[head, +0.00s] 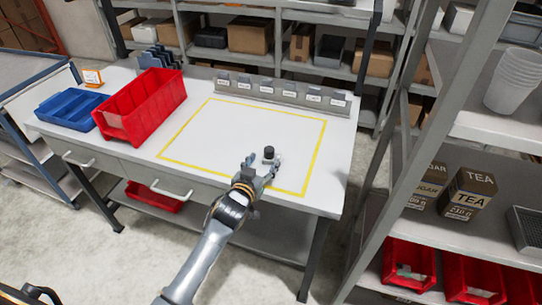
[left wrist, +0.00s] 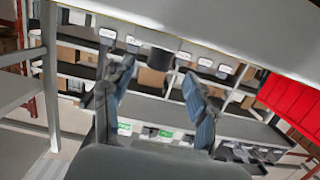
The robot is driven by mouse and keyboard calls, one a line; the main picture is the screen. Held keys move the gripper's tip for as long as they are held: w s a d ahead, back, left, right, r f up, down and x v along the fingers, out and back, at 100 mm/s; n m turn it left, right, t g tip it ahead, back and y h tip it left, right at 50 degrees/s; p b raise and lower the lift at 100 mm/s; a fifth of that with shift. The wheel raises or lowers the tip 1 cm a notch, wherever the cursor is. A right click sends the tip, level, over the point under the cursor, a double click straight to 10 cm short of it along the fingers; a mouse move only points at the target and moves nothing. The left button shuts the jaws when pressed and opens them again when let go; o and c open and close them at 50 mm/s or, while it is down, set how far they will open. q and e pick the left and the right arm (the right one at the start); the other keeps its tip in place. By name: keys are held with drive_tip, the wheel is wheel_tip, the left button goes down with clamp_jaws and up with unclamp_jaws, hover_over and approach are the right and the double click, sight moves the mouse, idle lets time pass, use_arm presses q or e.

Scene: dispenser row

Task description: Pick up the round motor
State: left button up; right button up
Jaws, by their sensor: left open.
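The round motor (head: 269,151) is a small dark cylinder standing on the white table, inside the yellow outline near its front right. A pale grey part shows at its foot. My left gripper (head: 263,163) is open, low over the table just in front of the motor, with its fingers pointing at it. In the left wrist view, which is upside down, the motor (left wrist: 160,60) appears between the two spread fingertips of my left gripper (left wrist: 158,68). No contact with the fingers shows. My right gripper is not in view.
A row of labelled dispensers (head: 283,91) lines the table's back edge. A red bin (head: 143,106) and a blue tray (head: 72,110) stand at the left. The outlined area left of the motor is clear. A metal rack (head: 385,165) stands close at the right.

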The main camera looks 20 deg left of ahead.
sight(267, 154)
use_arm(q)
drive_tip(key=shift+w+r, duration=0.1)
drive_tip(key=shift+w, duration=0.35)
drive_tip(key=w, duration=0.1)
drive_tip(key=w+p, duration=0.1)
drive_tip(key=w, duration=0.1)
drive_tip(key=shift+f, duration=0.4)
drive_tip(key=shift+w+f, duration=0.1)
drive_tip(key=shift+w, duration=0.2)
drive_tip(key=shift+w+d, duration=0.1)
drive_tip(key=shift+w, duration=0.05)
drive_tip(key=c, duration=0.8)
clamp_jaws()
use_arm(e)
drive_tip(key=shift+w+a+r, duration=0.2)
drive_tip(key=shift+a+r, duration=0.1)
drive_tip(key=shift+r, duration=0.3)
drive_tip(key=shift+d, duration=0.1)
